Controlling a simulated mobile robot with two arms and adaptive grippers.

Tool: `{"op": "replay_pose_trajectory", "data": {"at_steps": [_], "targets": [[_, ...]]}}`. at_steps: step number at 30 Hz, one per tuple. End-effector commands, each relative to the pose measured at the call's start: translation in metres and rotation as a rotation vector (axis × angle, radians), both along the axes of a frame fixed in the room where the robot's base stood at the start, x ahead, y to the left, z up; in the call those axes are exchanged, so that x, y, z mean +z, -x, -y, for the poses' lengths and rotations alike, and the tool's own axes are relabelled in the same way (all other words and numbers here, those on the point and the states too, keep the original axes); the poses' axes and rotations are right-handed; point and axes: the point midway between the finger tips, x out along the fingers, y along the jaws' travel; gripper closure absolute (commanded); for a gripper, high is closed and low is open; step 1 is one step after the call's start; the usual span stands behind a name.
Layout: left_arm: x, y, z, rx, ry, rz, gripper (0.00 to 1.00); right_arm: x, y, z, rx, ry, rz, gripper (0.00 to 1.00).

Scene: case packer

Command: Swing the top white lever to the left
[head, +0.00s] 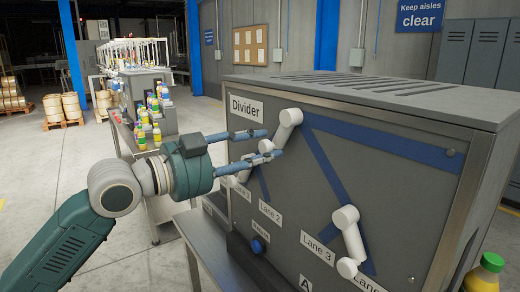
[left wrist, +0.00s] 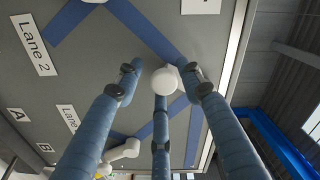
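The grey case packer panel (head: 320,170) carries the top white lever (head: 289,119) right of the "Divider" label (head: 246,108). The lever slants down and left from its upper end, its lower part near my fingers. My left gripper (head: 268,143) reaches in from the left, its blue fingers spread at the lever. In the left wrist view, a round white lever end (left wrist: 165,79) lies between the open fingertips (left wrist: 163,80); whether they touch it cannot be told. A lower-left white lever (head: 241,174) is partly behind my gripper. My right gripper is out of view.
Another white lever (head: 350,235) is at lower right on the panel, beside "Lane 3" (head: 317,248).

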Motion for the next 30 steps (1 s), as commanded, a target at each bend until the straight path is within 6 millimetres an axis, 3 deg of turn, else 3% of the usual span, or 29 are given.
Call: {"op": "replay_pose_trajectory", "data": {"at_steps": [11, 24, 30], "targets": [[0.003, 0.004, -0.003, -0.003, 0.006, 0.004, 0.55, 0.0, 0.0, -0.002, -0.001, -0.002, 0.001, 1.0], [0.001, 0.05, -0.072, 0.002, 0.002, 0.0, 0.55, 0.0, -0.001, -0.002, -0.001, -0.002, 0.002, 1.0], [0.001, 0.066, -0.093, 0.001, 0.004, 0.0, 0.55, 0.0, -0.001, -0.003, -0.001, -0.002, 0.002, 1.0]]}}
